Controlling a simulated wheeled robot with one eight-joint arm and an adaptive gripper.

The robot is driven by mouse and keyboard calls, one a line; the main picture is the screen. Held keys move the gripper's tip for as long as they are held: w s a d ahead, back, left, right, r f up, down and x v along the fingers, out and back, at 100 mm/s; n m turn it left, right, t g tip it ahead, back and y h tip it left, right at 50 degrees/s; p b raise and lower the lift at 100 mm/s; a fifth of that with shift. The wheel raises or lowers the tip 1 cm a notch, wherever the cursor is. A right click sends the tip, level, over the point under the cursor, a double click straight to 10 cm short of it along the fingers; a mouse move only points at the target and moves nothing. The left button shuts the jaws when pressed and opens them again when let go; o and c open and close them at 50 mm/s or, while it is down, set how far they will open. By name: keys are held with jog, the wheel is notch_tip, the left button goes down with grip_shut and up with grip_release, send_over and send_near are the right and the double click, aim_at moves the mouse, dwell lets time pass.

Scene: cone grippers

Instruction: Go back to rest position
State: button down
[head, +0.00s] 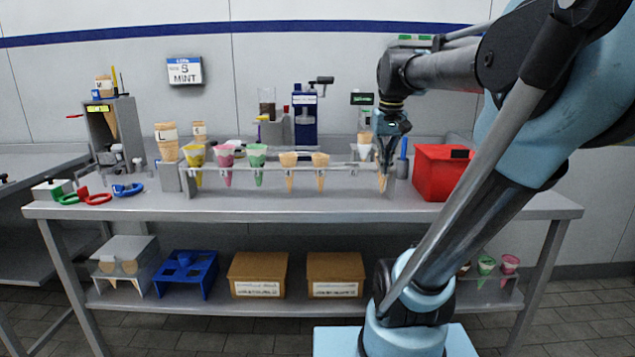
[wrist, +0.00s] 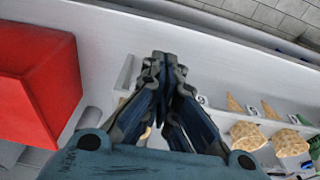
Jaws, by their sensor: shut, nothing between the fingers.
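My gripper (head: 387,158) is shut and empty in the head view, pointing down at the right end of the cone rack (head: 285,168). In the wrist view my gripper (wrist: 160,58) has its fingertips together above the pale table. A cone shows directly behind or below the fingers in the head view; I cannot tell whether they touch it. The rack holds several cones: a yellow cup cone (head: 195,157), a pink one (head: 226,153), a green one (head: 257,155) and plain waffle cones (head: 289,160).
A red box (head: 436,172) stands close to the right of my gripper; it also shows in the wrist view (wrist: 40,85). A blue machine (head: 305,115) stands behind the rack. Brown boxes (head: 257,274) are on the lower shelf. The air above the table's left middle is free.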

jog(key=s+f, duration=0.7)
jog(key=f, duration=0.4)
jog(key=s+f, duration=0.7)
jog(key=f, duration=0.4)
jog(key=shift+s+f, duration=0.3)
jog(key=shift+s, duration=0.1)
jog(key=shift+w+f, duration=0.2)
jog(key=shift+w, duration=0.3)
